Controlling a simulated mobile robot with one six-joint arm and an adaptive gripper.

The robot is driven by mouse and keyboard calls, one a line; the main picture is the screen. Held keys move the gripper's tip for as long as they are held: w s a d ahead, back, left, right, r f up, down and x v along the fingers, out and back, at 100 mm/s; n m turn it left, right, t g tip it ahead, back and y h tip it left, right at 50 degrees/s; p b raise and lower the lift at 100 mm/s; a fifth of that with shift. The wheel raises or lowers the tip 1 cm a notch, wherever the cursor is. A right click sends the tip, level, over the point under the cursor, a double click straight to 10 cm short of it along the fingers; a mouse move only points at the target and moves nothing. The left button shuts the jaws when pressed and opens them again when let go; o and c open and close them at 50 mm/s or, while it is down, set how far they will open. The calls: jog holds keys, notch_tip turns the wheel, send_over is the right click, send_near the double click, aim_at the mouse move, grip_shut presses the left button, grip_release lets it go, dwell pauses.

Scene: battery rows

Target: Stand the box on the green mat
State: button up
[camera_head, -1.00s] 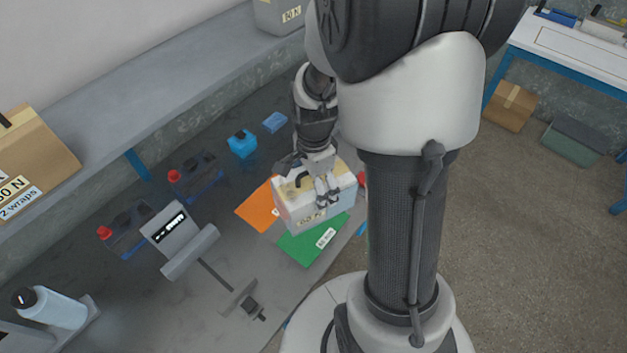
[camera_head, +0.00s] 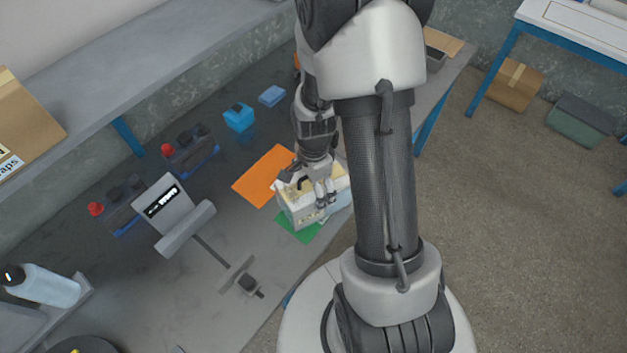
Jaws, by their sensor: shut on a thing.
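The box (camera_head: 303,213), pale grey with a cream top, is in the middle of the head view. My gripper (camera_head: 324,194) is shut on it from above. The green mat (camera_head: 296,231) lies on the grey bench, and the box covers most of it; a green strip shows at the box's lower left side. I cannot tell whether the box touches the mat or hangs just above it. An orange mat (camera_head: 262,177) lies bare to the upper left of the box.
Dark batteries with red caps (camera_head: 190,150) stand left on the bench, near a scale with a display (camera_head: 167,208). Small blue boxes (camera_head: 239,117) lie behind. A white bottle (camera_head: 42,285) is at lower left. My column hides the bench's right part.

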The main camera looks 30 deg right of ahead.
jog(key=o, duration=2)
jog(key=shift+f, duration=0.1)
jog(key=shift+c, duration=0.2)
notch_tip(320, 180, up, 13)
jog(key=p, duration=0.4)
jog(key=shift+f, duration=0.2)
jog(key=s+a+r+n+t, duration=0.2)
jog(key=s+a+r+n, duration=0.3)
jog(key=r+n, duration=0.4)
jog(key=s+a+r+n+t, duration=0.2)
jog(key=s+a+r+n, duration=0.3)
jog(key=s+r+n, duration=0.3)
notch_tip(320, 180, up, 3)
jog(key=shift+s+a+r+n+t, duration=0.1)
jog(key=shift+s+a+n+t, duration=0.2)
jog(key=shift+n, duration=0.5)
